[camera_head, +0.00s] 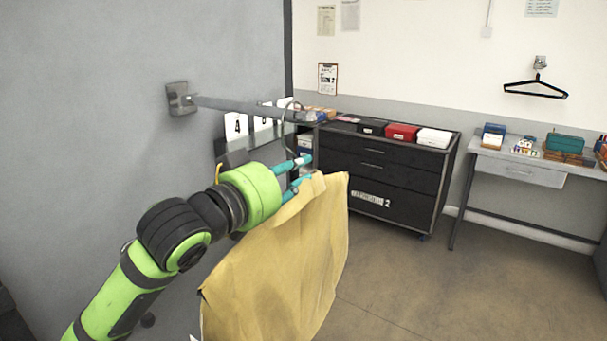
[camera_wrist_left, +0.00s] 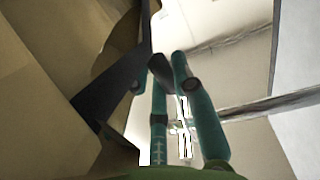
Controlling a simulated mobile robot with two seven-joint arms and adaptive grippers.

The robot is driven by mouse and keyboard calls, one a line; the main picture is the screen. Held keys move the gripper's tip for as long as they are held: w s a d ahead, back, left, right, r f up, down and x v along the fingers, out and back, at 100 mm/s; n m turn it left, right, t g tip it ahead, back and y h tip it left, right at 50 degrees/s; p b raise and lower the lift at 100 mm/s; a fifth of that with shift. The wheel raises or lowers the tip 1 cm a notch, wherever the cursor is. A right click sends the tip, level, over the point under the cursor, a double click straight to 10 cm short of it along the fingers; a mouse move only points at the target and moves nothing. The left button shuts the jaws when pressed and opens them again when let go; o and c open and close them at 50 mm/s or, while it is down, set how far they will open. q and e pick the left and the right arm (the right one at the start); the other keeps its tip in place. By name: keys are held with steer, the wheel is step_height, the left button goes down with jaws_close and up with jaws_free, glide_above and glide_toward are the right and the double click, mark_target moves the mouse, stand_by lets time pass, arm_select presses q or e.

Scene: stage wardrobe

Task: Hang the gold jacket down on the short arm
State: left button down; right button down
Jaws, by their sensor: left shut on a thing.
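The gold jacket (camera_head: 285,265) hangs below my left gripper (camera_head: 302,171) in the head view, clear of the floor as far as I see; its lower end leaves the frame. It also fills the left side of the left wrist view (camera_wrist_left: 50,120). My left gripper is shut on the jacket's dark hanger (camera_wrist_left: 112,95), whose top lies between the teal fingers. A thin hook shows above the fingers, near the short arm (camera_head: 235,104); I cannot tell whether they touch. The grey short arm sticks out from a wall bracket (camera_head: 181,98). My right gripper is not in view.
A black drawer cabinet (camera_head: 370,180) with boxes on top stands behind the jacket. White number cards (camera_head: 236,126) hang behind the short arm. A table (camera_head: 515,168) stands at the right below an empty black hanger (camera_head: 535,90) on the wall. The floor at right is clear.

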arm_select(q)
steer(key=shift+d+f, duration=0.1)
steer(key=shift+f, duration=0.15)
steer(key=c, duration=1)
jaws_free()
steer(key=shift+s, duration=0.1)
steer(key=shift+f, duration=0.1)
